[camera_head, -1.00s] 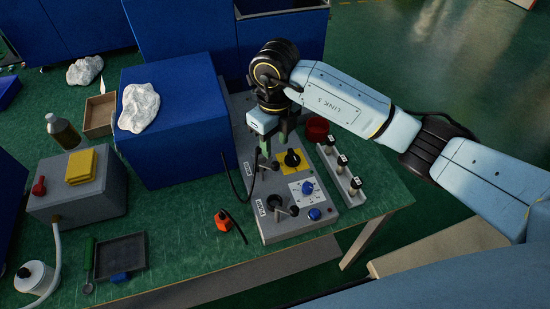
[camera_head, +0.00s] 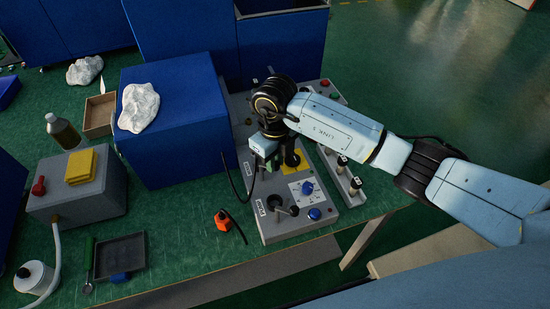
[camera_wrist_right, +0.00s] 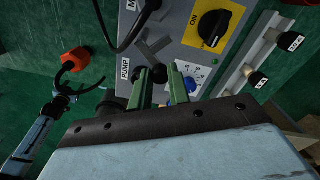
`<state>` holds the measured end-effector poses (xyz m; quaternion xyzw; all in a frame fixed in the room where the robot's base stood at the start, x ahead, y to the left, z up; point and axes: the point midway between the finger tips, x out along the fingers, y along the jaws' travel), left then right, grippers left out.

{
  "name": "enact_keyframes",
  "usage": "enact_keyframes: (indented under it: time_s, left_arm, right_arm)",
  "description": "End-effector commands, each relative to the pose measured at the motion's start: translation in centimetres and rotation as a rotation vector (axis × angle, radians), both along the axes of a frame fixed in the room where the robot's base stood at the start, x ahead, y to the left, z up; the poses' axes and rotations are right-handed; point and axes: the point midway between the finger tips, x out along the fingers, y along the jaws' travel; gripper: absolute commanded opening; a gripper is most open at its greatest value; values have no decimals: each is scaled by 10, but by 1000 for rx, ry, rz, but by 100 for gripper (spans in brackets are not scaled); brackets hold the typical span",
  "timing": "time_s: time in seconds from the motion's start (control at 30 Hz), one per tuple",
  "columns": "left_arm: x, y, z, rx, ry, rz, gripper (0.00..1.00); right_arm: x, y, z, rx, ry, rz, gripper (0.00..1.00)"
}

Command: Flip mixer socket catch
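The grey control box (camera_head: 322,221) carries a pump socket (camera_head: 275,202) with a black-knobbed lever. My right gripper (camera_head: 270,163) hangs over the box, covering the area beside the upper label, where the mixer socket catch is not clearly visible. In the right wrist view the two green fingers (camera_wrist_right: 159,86) are apart, with nothing held between them. The pump's black knob (camera_wrist_right: 159,73) shows in the gap, beside the PUMP label (camera_wrist_right: 125,69). A partly cut-off label starting with M (camera_wrist_right: 140,22) is above. My left gripper is not in the head view; a pale-blue arm (camera_wrist_right: 32,138) shows at left in the right wrist view.
A yellow-backed ON dial (camera_wrist_right: 213,24) and a blue knob (camera_head: 315,214) are on the box. A strip with black-topped posts (camera_head: 342,162) stands to the right. A black cable (camera_head: 232,177) loops at the left, near an orange plug (camera_head: 222,220). A blue block (camera_head: 185,150) rises behind left.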

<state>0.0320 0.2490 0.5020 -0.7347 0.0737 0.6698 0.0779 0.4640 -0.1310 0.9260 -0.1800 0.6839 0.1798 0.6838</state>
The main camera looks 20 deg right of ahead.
Motion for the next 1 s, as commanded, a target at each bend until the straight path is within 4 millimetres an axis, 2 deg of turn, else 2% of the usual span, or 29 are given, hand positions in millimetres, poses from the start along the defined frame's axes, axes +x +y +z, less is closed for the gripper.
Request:
enact_keyframes:
  time_s: [0.03,0.1,0.47,1.0]
  left_arm:
    - [0,0,0,0,0,0,60]
    - [0,0,0,0,0,0,60]
    - [0,0,-7,0,0,0,60]
    - [0,0,-48,0,0,0,60]
  right_arm:
    - [0,0,0,0,0,0,6]
    - [0,0,0,0,0,0,0]
    - [3,-2,-1,-1,-2,60,0]
    - [17,-8,-2,-2,-3,460,0]
